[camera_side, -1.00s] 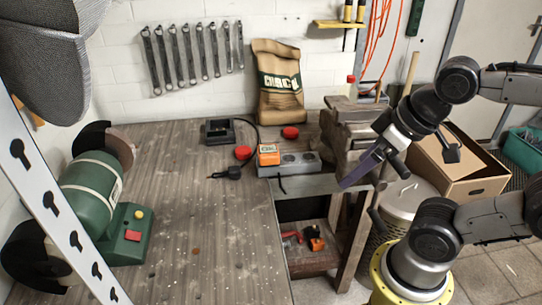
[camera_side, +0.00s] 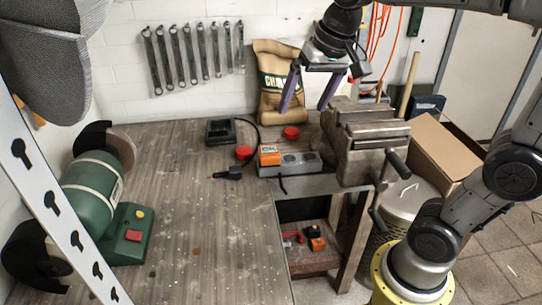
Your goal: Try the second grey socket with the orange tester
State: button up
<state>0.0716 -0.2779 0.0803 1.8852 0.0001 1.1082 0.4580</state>
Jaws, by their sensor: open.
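The orange tester (camera_side: 269,154) sits at the left end of a low grey socket block (camera_side: 290,170) on the bench, in the side view. Two round grey sockets show to its right on the block's top: a nearer one (camera_side: 289,158) and one further right (camera_side: 309,156). The tester covers the block's left end, so what lies under it is hidden. My gripper (camera_side: 303,108) is open and empty, fingers pointing down, in the air above and behind the block, in front of the paper sack. It is apart from the tester.
A large vise (camera_side: 365,140) stands close to the right of the block. Red caps (camera_side: 291,132) (camera_side: 243,152), a black charger (camera_side: 220,131) with its cable, and a black plug (camera_side: 228,173) lie nearby. A green grinder (camera_side: 95,190) stands left.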

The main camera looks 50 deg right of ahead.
jog(key=w+d+f+m+g, duration=0.1)
jog(key=w+d+f, duration=0.1)
jog(key=w, duration=0.3)
jog(key=w+d+f+m+g, duration=0.1)
jog(key=w+d+f, duration=0.15)
jog(key=w, duration=0.25)
jog(key=m+g, duration=0.1)
jog(key=g, duration=0.1)
send_over(269, 149)
jog(key=f, duration=0.8)
jog(key=shift+a+f, duration=0.2)
jog(key=shift+d+f, duration=0.15)
jog(key=shift+f, duration=0.15)
jog(key=shift+f, duration=0.1)
jog(key=shift+s+f, duration=0.1)
jog(key=shift+f, duration=4.3)
jog(key=shift+c, duration=0.3)
grip_shut()
